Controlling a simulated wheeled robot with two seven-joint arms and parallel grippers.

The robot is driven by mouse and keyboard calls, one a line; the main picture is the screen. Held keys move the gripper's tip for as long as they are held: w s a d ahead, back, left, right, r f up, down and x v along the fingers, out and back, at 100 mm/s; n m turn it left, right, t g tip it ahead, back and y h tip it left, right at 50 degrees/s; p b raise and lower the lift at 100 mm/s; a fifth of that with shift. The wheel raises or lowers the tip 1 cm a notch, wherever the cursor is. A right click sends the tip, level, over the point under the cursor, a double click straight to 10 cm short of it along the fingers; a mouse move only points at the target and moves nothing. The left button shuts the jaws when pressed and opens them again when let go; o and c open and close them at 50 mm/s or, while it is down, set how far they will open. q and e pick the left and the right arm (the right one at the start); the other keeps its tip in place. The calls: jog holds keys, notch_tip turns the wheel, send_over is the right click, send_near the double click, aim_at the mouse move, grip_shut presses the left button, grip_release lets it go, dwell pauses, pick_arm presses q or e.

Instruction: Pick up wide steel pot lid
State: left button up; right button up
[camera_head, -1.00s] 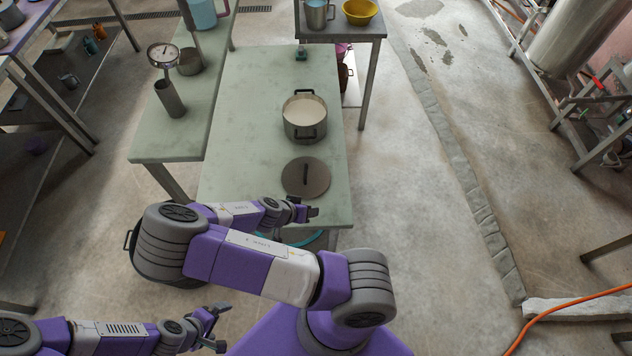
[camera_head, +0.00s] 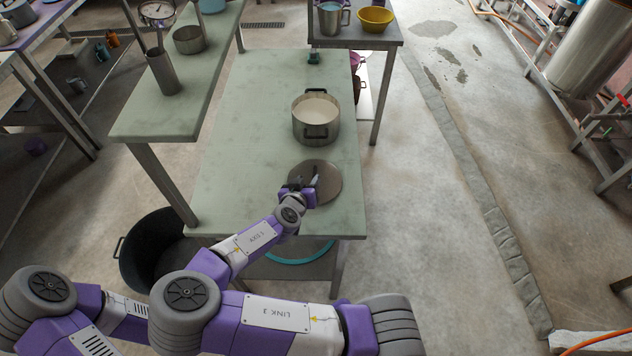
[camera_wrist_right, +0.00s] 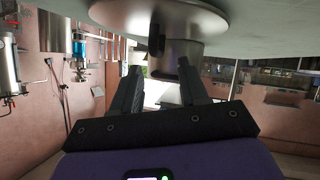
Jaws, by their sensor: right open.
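The wide steel pot lid (camera_head: 329,191) is a flat grey-brown disc lying on the front right part of the green table, with a dark bar handle on top. My right gripper (camera_head: 302,187) is open at the lid's near left side and covers part of it. In the right wrist view the picture is upside down. The lid (camera_wrist_right: 190,12) shows at the top with its dark handle (camera_wrist_right: 154,36) ahead of the open fingers (camera_wrist_right: 158,68). I cannot tell whether they touch the handle. My left gripper is out of sight.
A two-handled steel pot (camera_head: 316,120) with pale contents stands just behind the lid. The green table (camera_head: 240,150) is bare left of the lid. A side bench (camera_head: 135,122) with a tall metal cylinder stands left. A large dark pot (camera_head: 150,255) sits on the floor.

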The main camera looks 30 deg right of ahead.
aim_at(314, 175)
jog(key=x, duration=0.4)
jog(key=shift+s+d+f+b, duration=0.1)
jog(key=shift+d+f+b, duration=0.05)
jog(key=shift+d+b, duration=0.15)
jog(key=shift+c, duration=0.2)
grip_shut()
